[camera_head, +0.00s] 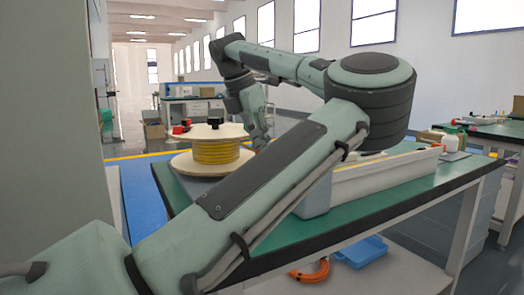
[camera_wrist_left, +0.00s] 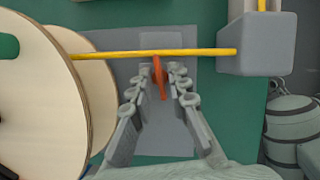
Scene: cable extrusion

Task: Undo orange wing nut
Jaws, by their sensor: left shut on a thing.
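The orange wing nut (camera_wrist_left: 159,75) shows in the left wrist view, upright just below a yellow cable (camera_wrist_left: 205,52). My left gripper (camera_wrist_left: 160,82) has its two fingers on either side of the nut and is shut on it. In the head view my left gripper (camera_head: 260,138) points down beside the spool, its tips hidden behind my own arm. The wing nut is hidden in the head view. My right gripper is not in view.
A wooden spool (camera_head: 207,130) wound with yellow cable stands on the green table (camera_head: 400,205); its pale flanges (camera_wrist_left: 40,100) are left of my fingers. A grey block (camera_wrist_left: 257,45) at the right takes the cable's end. A long pale tray (camera_head: 375,180) lies right of my arm.

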